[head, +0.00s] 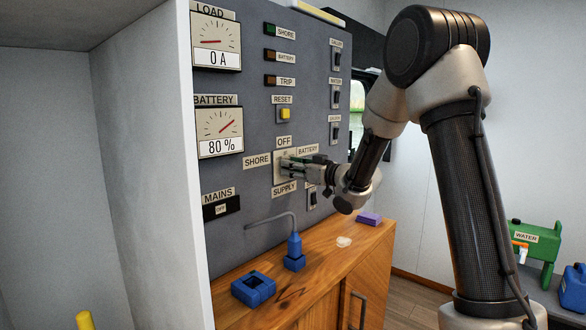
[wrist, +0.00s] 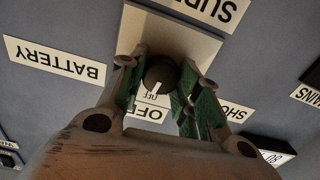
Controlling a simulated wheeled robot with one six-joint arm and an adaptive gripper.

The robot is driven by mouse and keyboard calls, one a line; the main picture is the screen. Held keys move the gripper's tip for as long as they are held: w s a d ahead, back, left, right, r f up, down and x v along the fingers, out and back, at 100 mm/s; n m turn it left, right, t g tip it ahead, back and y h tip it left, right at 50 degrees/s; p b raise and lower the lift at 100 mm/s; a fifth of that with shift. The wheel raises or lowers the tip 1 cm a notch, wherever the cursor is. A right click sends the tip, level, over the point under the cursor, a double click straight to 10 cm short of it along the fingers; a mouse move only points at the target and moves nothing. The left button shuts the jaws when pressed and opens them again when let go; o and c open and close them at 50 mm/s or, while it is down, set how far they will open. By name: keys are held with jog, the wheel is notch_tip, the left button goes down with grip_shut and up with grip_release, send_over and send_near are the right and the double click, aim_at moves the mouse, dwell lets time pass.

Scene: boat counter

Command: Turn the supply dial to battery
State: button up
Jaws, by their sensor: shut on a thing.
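The supply dial (wrist: 160,70) is a dark round knob on a pale plate (wrist: 196,43); the wrist view shows it upside down. Its white mark points towards the OFF label (wrist: 145,112). The BATTERY label (wrist: 55,61) is left of the dial in the wrist view and right of it in the head view (head: 307,149). The SHORE label (head: 257,160) is on the opposite side. My gripper (head: 290,166) is at the dial, its green-padded fingers shut on the knob from both sides. In the head view the fingers mostly hide the knob.
The grey panel also has a LOAD meter (head: 216,42) at 0 A, a BATTERY meter (head: 220,132) at 80 %, a yellow reset button (head: 285,114) and several switches. Blue items (head: 253,289) stand on the wooden counter (head: 330,262) below. A purple block (head: 369,219) lies farther right.

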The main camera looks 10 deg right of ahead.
jog(key=shift+m, duration=3.5)
jog(key=shift+f, duration=0.1)
jog(key=o, duration=1)
jog(key=shift+d, duration=0.1)
jog(key=shift+o, duration=0.2)
jog(key=v, duration=1.2)
